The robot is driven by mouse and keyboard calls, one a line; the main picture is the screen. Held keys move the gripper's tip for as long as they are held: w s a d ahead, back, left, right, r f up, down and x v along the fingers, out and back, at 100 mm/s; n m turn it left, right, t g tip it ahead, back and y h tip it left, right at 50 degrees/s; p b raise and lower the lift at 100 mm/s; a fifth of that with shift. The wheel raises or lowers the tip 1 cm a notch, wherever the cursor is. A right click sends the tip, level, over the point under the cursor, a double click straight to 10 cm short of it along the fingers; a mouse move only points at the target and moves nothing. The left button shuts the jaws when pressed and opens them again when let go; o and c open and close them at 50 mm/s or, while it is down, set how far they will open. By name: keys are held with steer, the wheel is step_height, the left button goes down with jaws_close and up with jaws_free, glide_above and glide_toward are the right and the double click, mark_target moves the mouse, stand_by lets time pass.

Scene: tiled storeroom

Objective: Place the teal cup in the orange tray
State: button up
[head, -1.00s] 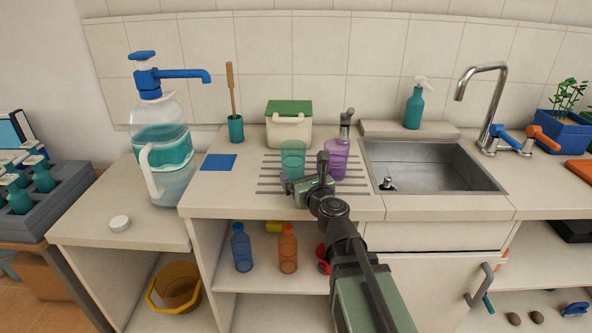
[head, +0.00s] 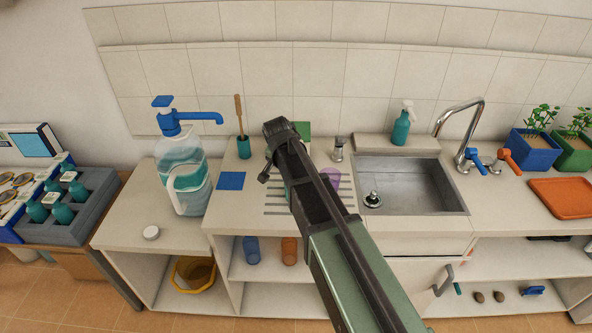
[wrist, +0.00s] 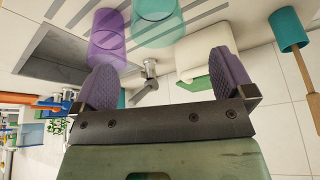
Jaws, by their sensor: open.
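The teal cup (wrist: 157,22) is clear and translucent. In the wrist view it stands on the slatted draining area, at the top edge and partly cut off. In the head view my arm covers most or all of it. My gripper (wrist: 167,82) is open, with its two purple pads wide apart and nothing between them. The cup shows beyond the pads, apart from them as far as I can see. In the head view my arm hides the gripper. The orange tray (head: 563,197) lies on the counter at the far right, past the sink, and looks empty.
A purple cup (wrist: 106,40) stands beside the teal cup; it also shows behind my arm (head: 332,178). A white bin with a green lid (wrist: 195,55) stands near the wall. The sink (head: 410,185) and tap (head: 462,125) lie between the cups and tray.

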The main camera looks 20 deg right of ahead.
steer(key=shift+d+f+b, duration=0.15)
steer(key=shift+f+b, duration=0.15)
steer(key=shift+b, duration=0.25)
steer(key=b+x, duration=1)
steer(key=shift+d+f, duration=0.1)
steer(key=shift+f, duration=0.25)
steer(key=shift+r+p, duration=0.25)
steer(key=shift+p, duration=0.05)
steer(key=shift+c, duration=0.5)
steer(key=c, duration=1.3)
steer(key=shift+r, duration=0.1)
step_height(320, 180, up, 20)
steer(key=p, duration=2)
